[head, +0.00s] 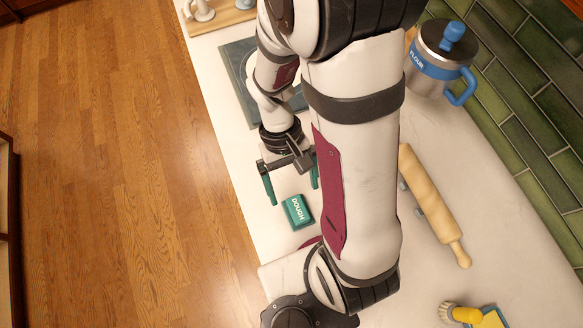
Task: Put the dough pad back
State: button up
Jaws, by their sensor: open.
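The dough pad (298,211), a small green block with the white word DOUGH on top, lies on the pale counter near its left edge. My gripper (294,192) is open, with its two green fingers spread apart. In the picture it is just above the pad, with one finger to the left and the other to the right. Nothing shows between the fingers. I cannot tell how high the fingertips are above the counter. My arm hides much of the middle of the counter.
A dark grey board (236,62) is partly hidden behind my arm. A flour canister (437,62) with a blue handle stands at the back right. A rolling pin (430,198) and a yellow-handled brush (460,314) lie to the right. The counter (248,170) left of the pad is clear.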

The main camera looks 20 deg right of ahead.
jog(key=s+a+r+m+t+y, duration=0.1)
jog(key=s+r+m+t, duration=0.1)
jog(key=r, duration=0.5)
jog(key=s+a+r+m+t, duration=0.2)
jog(key=s+r+m, duration=0.1)
jog(key=r, duration=0.4)
jog(key=shift+s+m+y, duration=0.3)
jog(key=shift+y, duration=0.1)
jog(key=shift+r, duration=0.1)
